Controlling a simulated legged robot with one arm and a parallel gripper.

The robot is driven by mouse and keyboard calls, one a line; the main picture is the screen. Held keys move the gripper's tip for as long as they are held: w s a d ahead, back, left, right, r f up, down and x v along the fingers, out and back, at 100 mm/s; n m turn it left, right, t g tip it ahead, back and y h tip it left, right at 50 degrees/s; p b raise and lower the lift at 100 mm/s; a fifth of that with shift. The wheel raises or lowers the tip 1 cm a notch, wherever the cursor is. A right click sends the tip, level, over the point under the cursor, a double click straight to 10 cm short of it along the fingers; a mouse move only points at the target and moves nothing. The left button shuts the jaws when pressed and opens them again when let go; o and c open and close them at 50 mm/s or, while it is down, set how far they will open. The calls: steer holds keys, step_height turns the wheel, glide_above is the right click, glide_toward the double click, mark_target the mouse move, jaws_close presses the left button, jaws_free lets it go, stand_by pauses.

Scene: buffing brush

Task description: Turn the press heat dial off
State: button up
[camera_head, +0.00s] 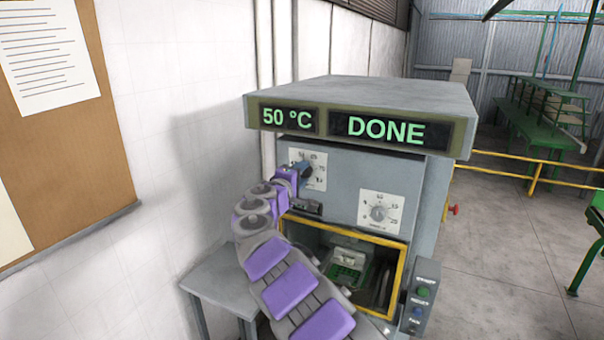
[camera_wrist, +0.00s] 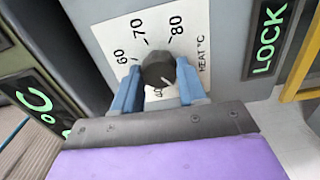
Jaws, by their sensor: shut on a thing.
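The press heat dial (camera_wrist: 158,67) is a dark round knob on a white plate marked 60, 70, 80 and HEAT °C in the wrist view. My gripper (camera_wrist: 157,80) has its two blue fingers on either side of the knob, shut on it. A white pointer mark shows at the knob's lower edge, but the label there is partly hidden. In the head view, my gripper (camera_head: 297,172) is at the upper left dial plate (camera_head: 318,172), covering much of it. The display (camera_head: 287,119) above reads 50 °C.
A second dial (camera_head: 379,213) sits to the right on the press front. The right display (camera_head: 376,130) reads DONE; a panel in the wrist view (camera_wrist: 270,37) reads LOCK. A yellow-framed opening (camera_head: 345,239) is below, with a button box (camera_head: 420,295) beside it.

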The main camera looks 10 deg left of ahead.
steer(key=shift+a+f, duration=0.15)
steer(key=shift+a, duration=0.05)
steer(key=o, duration=1.1)
steer(key=shift+a, duration=0.3)
steer(key=shift+c, duration=0.2)
steer(key=shift+d, duration=0.25)
steer(key=v, duration=1.7)
steer(key=shift+s+a+b, duration=0.15)
steer(key=shift+a+b, duration=0.2)
